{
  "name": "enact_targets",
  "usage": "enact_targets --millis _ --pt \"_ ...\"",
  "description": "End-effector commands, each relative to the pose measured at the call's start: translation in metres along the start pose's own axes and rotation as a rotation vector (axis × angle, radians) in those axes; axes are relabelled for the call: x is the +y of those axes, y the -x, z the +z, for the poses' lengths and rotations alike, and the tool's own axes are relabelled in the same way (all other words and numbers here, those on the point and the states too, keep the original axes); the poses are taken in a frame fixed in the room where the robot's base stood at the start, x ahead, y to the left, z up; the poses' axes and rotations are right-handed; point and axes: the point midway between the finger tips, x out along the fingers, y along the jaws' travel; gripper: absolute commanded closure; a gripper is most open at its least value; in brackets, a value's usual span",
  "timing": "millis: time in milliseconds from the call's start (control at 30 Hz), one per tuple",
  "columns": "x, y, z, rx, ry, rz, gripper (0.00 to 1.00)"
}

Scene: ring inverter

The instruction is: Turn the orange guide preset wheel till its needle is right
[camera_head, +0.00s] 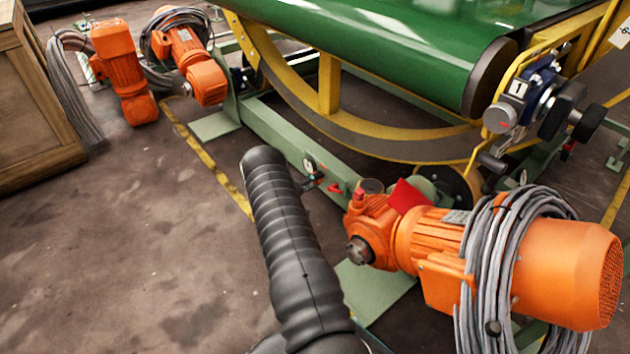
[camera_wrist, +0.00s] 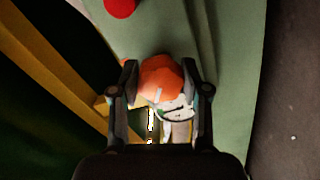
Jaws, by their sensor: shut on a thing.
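In the wrist view, the orange wheel (camera_wrist: 161,80) is between the two fingers of my gripper (camera_wrist: 160,76), which is shut on it from both sides. A pale round dial face (camera_wrist: 178,111) shows just below the wheel, partly hidden by it. The dial is too small and dark for me to read its needle. In the head view, my black ribbed arm hides the gripper and the wheel. A small round gauge (camera_head: 309,165) shows on the green frame just right of the arm.
A red knob (camera_wrist: 120,6) lies above the wheel on the green frame (camera_wrist: 232,60). A yellow bar (camera_wrist: 55,62) runs at left. In the head view, an orange motor (camera_head: 440,260) with coiled cable stands close at right, under the green belt (camera_head: 390,35). Floor at left is clear.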

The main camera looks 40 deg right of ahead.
Motion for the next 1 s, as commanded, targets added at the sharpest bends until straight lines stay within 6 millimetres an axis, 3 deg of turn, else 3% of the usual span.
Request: enact_targets --millis 400,900,933,1000 --pt "-0.0012 0.0 0.0007 -0.001 -0.166 0.0 0.89" --pt "-0.0015 0.0 0.0009 -0.002 -0.183 -0.001 0.89" --pt "-0.0015 0.0 0.0009 -0.002 -0.183 -0.001 0.51" --pt "-0.0015 0.0 0.0008 -0.001 -0.183 -0.001 0.34"
